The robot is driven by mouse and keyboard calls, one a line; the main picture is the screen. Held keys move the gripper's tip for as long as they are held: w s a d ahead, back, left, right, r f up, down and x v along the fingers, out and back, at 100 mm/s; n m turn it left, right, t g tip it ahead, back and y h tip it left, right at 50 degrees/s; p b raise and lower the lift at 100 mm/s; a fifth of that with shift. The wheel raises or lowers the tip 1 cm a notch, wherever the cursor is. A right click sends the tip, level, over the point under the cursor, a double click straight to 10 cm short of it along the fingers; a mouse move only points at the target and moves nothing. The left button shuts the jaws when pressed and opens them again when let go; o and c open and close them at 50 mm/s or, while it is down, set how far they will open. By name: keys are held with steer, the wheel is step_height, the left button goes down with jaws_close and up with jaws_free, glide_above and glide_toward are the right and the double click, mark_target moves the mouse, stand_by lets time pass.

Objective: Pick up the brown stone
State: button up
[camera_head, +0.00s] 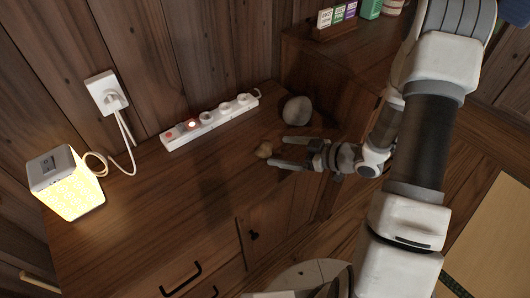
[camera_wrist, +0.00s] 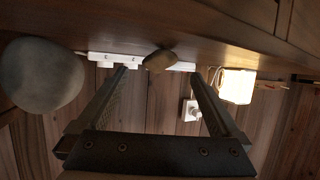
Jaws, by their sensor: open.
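The small brown stone (camera_head: 264,150) lies on the wooden cabinet top, just off the tips of my gripper (camera_head: 288,152). My gripper is open and empty, with its fingers pointing left toward the stone. In the wrist view, the brown stone (camera_wrist: 158,60) shows ahead of and between the two fingers of my gripper (camera_wrist: 160,76). The stone appears apart from both fingers.
A larger grey stone (camera_head: 297,110) sits behind my gripper, at left in the wrist view (camera_wrist: 42,75). A white power strip (camera_head: 210,121) lies along the wall. A glowing lamp (camera_head: 68,184) stands at left. The cabinet top in front of the strip is mostly clear.

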mark_target(270, 149)
steer(key=b+x, duration=0.1)
steer(key=x, duration=0.5)
steer(key=shift+a+b, duration=0.3)
steer(key=shift+b, duration=0.1)
steer(key=c, duration=1.5)
